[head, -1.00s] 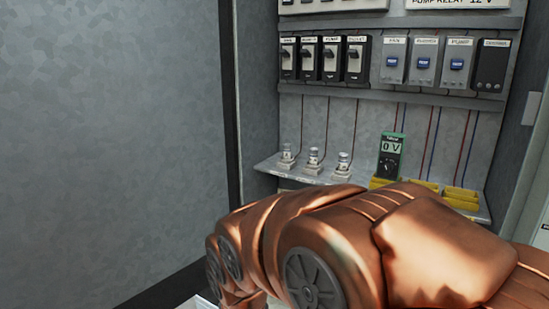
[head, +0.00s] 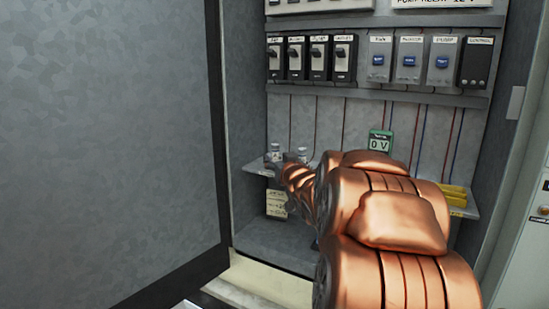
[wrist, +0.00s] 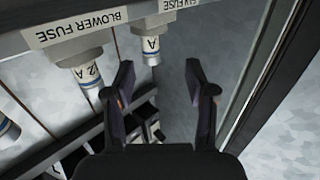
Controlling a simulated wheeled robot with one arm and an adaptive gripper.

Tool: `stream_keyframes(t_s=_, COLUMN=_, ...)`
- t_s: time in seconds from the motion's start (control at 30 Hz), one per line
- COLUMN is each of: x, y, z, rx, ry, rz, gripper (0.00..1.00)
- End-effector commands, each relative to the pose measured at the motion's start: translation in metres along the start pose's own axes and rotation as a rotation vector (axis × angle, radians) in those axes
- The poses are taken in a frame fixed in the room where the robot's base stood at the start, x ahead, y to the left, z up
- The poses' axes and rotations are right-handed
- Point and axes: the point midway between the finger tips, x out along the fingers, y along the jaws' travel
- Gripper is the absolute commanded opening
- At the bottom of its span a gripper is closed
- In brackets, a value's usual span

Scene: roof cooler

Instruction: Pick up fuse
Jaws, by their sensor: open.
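In the wrist view, a pale cylindrical fuse (wrist: 151,45) with a blue band sits in its holder under a label ending in "FUSE". A second fuse (wrist: 90,78) sits by the "BLOWER FUSE" label, and part of a third fuse (wrist: 7,130) shows at the left edge. My gripper (wrist: 159,72) is open and empty; the nearest fuse lies just beyond the gap between its fingertips, apart from them. In the head view, two fuses (head: 302,152) show on the shelf at my arm's end; my arm hides the rest of that row.
The narrow shelf (head: 257,168) runs along the cabinet's back wall. A green meter reading 0 V (head: 379,143) and yellow holders (head: 455,192) stand on its right part. Switches (head: 317,58) are mounted above. A large grey panel (head: 110,130) is at the left.

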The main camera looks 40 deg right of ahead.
Motion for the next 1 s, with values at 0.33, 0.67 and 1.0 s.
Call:
stream_keyframes(t_s=0.33, x=0.018, y=0.007, z=-0.008, rx=0.003, ry=0.033, rz=-0.004, gripper=0.56)
stream_keyframes(t_s=0.67, x=0.032, y=0.007, z=-0.007, rx=0.001, ry=0.031, rz=-0.005, gripper=0.56)
stream_keyframes(t_s=1.0, x=0.062, y=0.014, z=-0.006, rx=0.001, ry=0.029, rz=-0.004, gripper=0.56)
